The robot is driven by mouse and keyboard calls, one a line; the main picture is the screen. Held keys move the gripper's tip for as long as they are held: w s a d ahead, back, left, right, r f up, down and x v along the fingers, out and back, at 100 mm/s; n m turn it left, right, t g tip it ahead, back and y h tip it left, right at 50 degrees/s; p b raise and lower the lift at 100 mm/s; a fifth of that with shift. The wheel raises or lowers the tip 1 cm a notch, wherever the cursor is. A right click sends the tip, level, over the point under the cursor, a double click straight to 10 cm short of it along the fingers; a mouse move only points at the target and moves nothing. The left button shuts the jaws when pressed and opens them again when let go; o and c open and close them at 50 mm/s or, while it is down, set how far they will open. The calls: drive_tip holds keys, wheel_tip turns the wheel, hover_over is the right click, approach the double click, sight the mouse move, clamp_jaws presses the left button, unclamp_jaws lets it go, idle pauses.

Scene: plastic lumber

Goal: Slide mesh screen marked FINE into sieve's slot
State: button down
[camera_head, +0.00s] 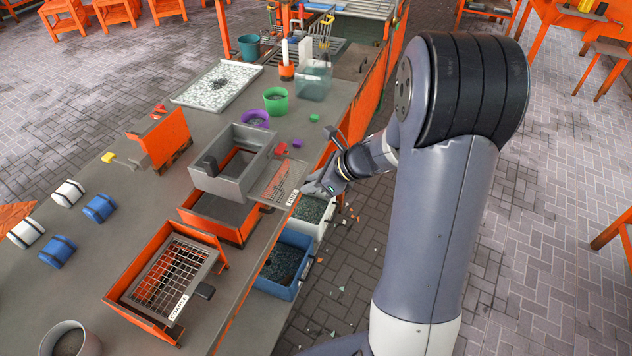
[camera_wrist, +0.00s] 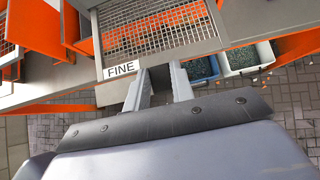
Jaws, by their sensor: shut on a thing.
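The mesh screen marked FINE (camera_head: 275,182) is a flat grey-framed mesh panel with a white label at its near right corner. It also shows in the wrist view (camera_wrist: 160,26), where the label reads clearly. My gripper (camera_head: 318,184) is shut on the screen's outer edge beside the label; its fingers show in the wrist view (camera_wrist: 160,84). The sieve (camera_head: 262,157) is a grey open box above an orange base (camera_head: 217,215). The screen lies level at the sieve's right side, with most of its mesh outside the box. The slot and the screen's inner edge are hidden.
A second screen marked COARSE (camera_head: 178,306) lies in an orange frame (camera_head: 132,311) nearer on the table. Blue (camera_head: 283,290) and white (camera_head: 318,229) bins sit below the table's right edge. A green cup (camera_head: 276,101) and purple bowl (camera_head: 255,118) stand farther back.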

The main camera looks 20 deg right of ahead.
sight(266, 173)
drive_tip(key=shift+w+a+p, duration=0.25)
drive_tip(key=shift+w+a, duration=0.8)
drive_tip(key=shift+a, duration=0.4)
drive_tip(key=shift+w+a+p, duration=0.25)
drive_tip(key=shift+w+a, duration=0.85)
drive_tip(key=shift+a, duration=0.4)
drive_tip(key=shift+w+a+p, duration=0.25)
drive_tip(key=shift+w+a, duration=0.8)
drive_tip(key=shift+a, duration=0.4)
drive_tip(key=c, duration=1.1)
unclamp_jaws()
drive_tip(key=shift+r, duration=0.1)
drive_tip(key=v, duration=1)
drive_tip(key=shift+s+d+r, duration=0.2)
drive_tip(key=shift+c, duration=0.4)
